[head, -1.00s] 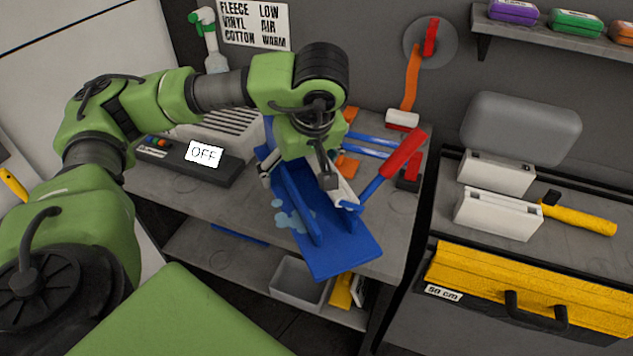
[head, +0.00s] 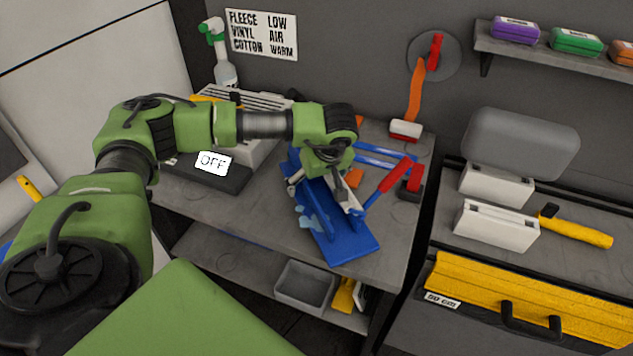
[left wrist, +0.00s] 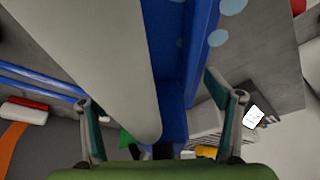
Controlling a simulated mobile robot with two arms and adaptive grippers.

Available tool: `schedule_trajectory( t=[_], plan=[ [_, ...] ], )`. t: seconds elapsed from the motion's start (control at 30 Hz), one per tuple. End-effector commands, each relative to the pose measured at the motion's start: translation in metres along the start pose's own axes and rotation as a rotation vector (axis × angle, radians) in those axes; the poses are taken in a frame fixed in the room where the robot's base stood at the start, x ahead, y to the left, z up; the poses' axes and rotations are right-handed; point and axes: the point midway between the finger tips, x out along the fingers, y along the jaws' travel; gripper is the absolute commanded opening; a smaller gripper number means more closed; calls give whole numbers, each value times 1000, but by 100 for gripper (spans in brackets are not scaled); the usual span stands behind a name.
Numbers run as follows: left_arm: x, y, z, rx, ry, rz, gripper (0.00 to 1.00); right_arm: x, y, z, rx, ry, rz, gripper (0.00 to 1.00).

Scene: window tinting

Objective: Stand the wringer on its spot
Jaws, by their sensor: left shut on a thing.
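The wringer is a blue frame (head: 349,247) with a pale roller and a lever with a red handle (head: 393,174). It is over the right part of the grey workbench, with its lower end near the front edge. I cannot tell whether it touches the bench top. My left gripper (head: 331,180) is shut on the wringer from above. In the left wrist view the fingers (left wrist: 160,127) straddle the blue frame (left wrist: 172,95) and the pale roller (left wrist: 95,62). Light blue spots show beside the frame. No marked spot is clearly visible. My right gripper is out of view.
A machine with an "OFF" sign (head: 212,162) and a spray bottle (head: 225,68) stand at the left. Blue bars (head: 385,153) and a red-and-black item (head: 412,186) lie close behind the wringer. A grey bin (head: 304,286) sits on the lower shelf. A yellow case (head: 530,300) is at the right.

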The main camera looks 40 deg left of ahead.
Motion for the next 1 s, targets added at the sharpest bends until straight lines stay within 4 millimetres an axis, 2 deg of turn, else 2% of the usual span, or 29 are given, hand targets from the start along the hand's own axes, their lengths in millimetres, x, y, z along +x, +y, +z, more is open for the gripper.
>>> schedule_trajectory(
  t=[0.1,0.33,0.77,0.8,0.87,1.0],
  plan=[
    [6,1,1,-3,3,5,31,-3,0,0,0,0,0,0],
    [7,2,2,-3,4,6,31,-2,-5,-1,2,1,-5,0],
    [18,1,6,-3,3,5,31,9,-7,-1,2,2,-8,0],
    [20,0,8,-1,1,1,85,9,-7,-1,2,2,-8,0],
    [19,0,8,-1,1,1,99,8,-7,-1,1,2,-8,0],
    [19,0,8,-1,1,1,99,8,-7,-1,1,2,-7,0]
  ],
)
